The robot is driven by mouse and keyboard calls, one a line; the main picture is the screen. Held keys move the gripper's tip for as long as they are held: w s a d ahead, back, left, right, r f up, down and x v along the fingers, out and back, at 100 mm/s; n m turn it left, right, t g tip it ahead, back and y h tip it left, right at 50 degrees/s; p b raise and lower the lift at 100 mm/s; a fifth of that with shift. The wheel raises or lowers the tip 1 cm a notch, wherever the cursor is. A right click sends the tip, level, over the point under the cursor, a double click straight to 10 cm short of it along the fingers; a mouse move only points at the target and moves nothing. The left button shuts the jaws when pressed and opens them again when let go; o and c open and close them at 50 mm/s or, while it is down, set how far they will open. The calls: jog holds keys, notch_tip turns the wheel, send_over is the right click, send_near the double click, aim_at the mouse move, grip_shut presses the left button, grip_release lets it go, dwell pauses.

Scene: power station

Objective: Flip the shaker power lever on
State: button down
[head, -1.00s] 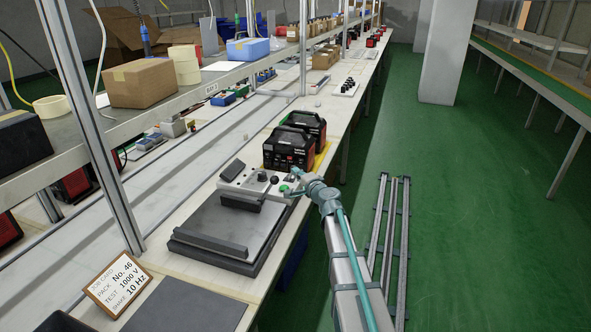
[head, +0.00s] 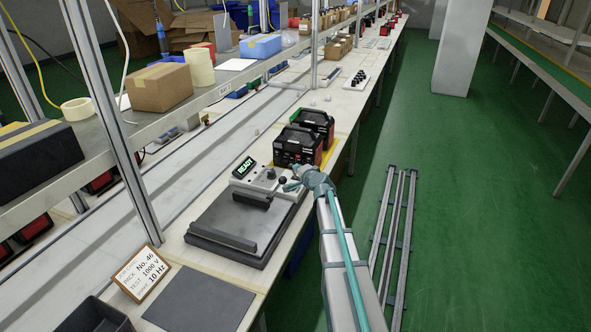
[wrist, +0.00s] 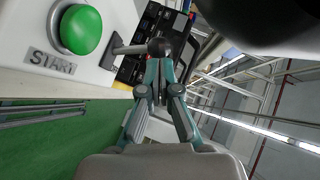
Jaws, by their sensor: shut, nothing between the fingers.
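The shaker (head: 225,225) is a dark flat plate with a pale control box (head: 262,178) behind it. Its small tilted display (head: 245,167) is lit and reads READY. In the wrist view, a lever with a metal stem and black ball knob (wrist: 158,47) sticks out sideways from the pale panel. A black ball also shows on the box in the head view (head: 283,181). My gripper (wrist: 159,75) is shut and empty, its fingertips right at the knob; I cannot tell if they touch. It is at the box's right end in the head view (head: 292,185).
A green START button (wrist: 81,29) is beside the lever. Black-and-red packs (head: 296,146) stand behind the box. A shelf (head: 185,105) runs along the left. Open green floor (head: 440,190) is on the right.

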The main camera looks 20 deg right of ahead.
jog(key=s+a+r+b, duration=0.1)
jog(key=s+r, duration=0.6)
jog(key=s, duration=0.5)
jog(key=shift+a+b, duration=0.25)
jog(key=shift+b, duration=0.1)
